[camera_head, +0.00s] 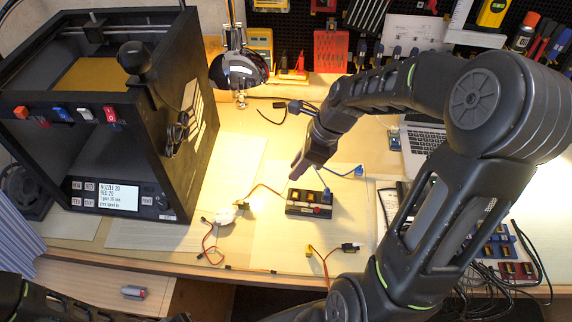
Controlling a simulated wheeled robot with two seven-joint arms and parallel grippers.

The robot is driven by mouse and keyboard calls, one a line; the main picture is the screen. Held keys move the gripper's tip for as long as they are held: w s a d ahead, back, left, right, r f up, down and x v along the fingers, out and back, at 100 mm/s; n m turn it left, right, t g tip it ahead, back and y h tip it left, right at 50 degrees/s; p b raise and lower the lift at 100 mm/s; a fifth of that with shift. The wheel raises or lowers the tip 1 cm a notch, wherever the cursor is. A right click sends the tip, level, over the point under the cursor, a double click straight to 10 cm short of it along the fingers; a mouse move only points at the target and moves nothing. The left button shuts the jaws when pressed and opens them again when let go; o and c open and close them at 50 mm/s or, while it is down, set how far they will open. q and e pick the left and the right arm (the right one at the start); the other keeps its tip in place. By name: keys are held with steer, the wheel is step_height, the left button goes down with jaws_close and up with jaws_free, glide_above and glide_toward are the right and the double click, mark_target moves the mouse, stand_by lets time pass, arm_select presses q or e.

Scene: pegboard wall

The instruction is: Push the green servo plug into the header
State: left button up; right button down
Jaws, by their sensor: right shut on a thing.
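My right gripper (303,172) reaches down from the upper right, its fingertips just above and behind a small dark header block (292,209) on the desk. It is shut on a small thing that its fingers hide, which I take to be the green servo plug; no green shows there. A thin lead runs from near the fingers to a small blue part (359,170) at the right. The block has yellowish labels on top, and a blue plug (327,194) stands at its right end. My left gripper is out of view.
A yellow plug (309,251) and a black plug (350,246) lie in front. A black 3D printer (165,130) stands left, a laptop (424,140) right.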

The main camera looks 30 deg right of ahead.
steer(key=shift+s, duration=0.2)
steer(key=b, duration=0.6)
glide_above(291, 192)
steer(key=s+d, duration=0.1)
step_height(291, 192, down, 6)
steer(key=shift+d+r, duration=0.1)
steer(key=shift+r, duration=0.15)
steer(key=shift+r+p, duration=0.1)
steer(key=shift+p, duration=0.75)
stand_by(0.3)
steer(key=shift+f+b, duration=0.65)
steer(key=shift+f, duration=0.35)
stand_by(0.4)
steer(key=c, duration=1.2)
jaws_free()
steer(key=shift+r, duration=0.15)
steer(key=shift+r+p, duration=2.4)
steer(key=shift+p, duration=0.25)
